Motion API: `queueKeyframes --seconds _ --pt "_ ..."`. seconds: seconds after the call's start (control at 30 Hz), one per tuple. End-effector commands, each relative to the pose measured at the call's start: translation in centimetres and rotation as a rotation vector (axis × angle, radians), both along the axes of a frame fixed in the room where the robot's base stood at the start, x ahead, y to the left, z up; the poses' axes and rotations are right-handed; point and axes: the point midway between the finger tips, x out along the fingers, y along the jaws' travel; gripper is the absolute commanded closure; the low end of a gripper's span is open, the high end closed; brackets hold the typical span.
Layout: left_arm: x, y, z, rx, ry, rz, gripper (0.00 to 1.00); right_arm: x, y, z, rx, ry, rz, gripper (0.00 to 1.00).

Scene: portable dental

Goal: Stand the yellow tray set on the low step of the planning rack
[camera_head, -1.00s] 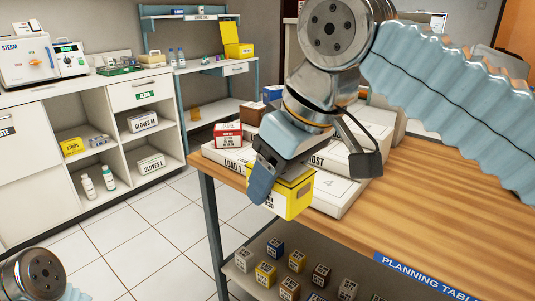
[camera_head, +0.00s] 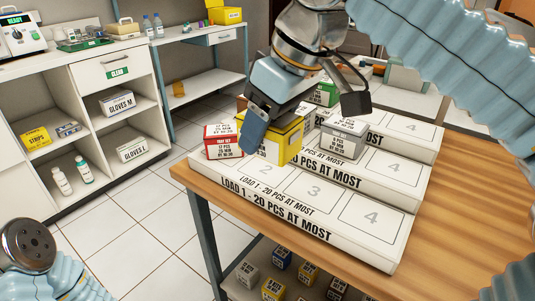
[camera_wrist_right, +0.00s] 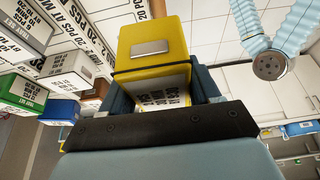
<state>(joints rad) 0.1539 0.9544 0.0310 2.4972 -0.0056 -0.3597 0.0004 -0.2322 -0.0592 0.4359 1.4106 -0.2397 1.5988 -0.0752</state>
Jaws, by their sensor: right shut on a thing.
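The yellow tray set (camera_head: 281,142) is a small box with a white printed label. My right gripper (camera_head: 278,122) is shut on it from above; the wrist view shows the yellow tray set (camera_wrist_right: 150,45) between the fingers. It is upright at the low step (camera_head: 375,238) of the white planning rack, just right of the red tray set (camera_head: 222,141) and behind slot number 2. I cannot tell whether its base touches the step. Slots 2, 3 and 4 of the low step look bare. My left gripper is out of view; only part of that arm shows.
A grey box (camera_head: 343,136) stands on the middle step and a green box (camera_head: 324,93) farther back. The wooden table (camera_head: 460,215) is clear at right. Several small boxes (camera_head: 282,258) stand on the shelf below. A white cabinet (camera_head: 60,110) stands at left.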

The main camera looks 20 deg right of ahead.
Motion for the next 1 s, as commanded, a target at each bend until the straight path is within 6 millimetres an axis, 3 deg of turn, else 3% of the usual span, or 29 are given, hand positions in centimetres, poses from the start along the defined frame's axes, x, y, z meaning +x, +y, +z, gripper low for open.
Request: queueKeyframes --seconds 0.13,0.3,0.53,0.63,0.8,1.0 --pt "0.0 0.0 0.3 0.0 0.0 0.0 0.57 4.2 -0.8 -1.9 -0.001 0.004 -0.002 0.82" --pt "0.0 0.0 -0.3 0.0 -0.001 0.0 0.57 6.7 -1.4 -5.0 -0.001 0.003 -0.002 0.82" --pt "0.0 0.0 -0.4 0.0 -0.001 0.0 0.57 8.1 -1.6 -6.6 0.0 0.001 -0.001 0.82" --pt "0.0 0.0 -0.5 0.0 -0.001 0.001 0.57 9.3 -1.9 -8.2 -0.001 0.003 -0.003 0.82" --pt "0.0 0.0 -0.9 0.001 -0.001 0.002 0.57 9.2 -1.9 -10.7 -0.001 0.0 -0.001 0.82" --pt "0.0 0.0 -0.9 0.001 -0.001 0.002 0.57 9.2 -1.8 -10.9 0.0 -0.001 0.0 0.82"
